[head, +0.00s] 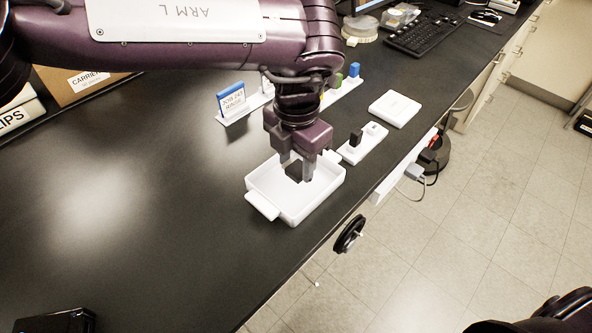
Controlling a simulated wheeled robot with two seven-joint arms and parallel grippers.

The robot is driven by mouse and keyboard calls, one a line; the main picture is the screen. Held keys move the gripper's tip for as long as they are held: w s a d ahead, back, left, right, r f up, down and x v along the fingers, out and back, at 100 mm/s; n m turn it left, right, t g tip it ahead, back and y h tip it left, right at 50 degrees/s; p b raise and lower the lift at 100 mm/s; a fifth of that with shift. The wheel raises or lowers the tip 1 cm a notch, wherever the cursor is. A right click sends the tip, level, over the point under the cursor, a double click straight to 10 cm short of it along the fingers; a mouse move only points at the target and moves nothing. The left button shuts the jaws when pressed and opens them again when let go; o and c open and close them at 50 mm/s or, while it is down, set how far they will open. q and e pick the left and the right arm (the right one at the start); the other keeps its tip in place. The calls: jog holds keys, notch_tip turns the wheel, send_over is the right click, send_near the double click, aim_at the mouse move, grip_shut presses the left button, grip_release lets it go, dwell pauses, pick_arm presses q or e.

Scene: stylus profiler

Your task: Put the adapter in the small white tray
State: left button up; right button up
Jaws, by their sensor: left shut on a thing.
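The small white tray (262,206) sits on the black bench near its front edge, with a tab handle at each end. My left gripper (297,171) points down over the tray. It is shut on a small dark block, which I take to be the adapter (294,172). The block shows between the fingertips, inside the tray's outline. I cannot tell whether it touches the tray floor. The fingers hide part of it.
A white holder (350,155) with a black upright piece (356,138) stands just right of the tray, and a flat white box (395,108) lies beyond. A label stand (232,100) is behind. The bench left of the tray is clear.

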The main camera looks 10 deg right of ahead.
aim_at(296, 166)
pick_arm(q)
jog(key=shift+f, duration=1.75)
jog(key=shift+f, duration=0.15)
jog(key=o, duration=0.9)
jog(key=shift+o, duration=0.2)
notch_tip(296, 166, up, 12)
jog(key=shift+r, duration=0.25)
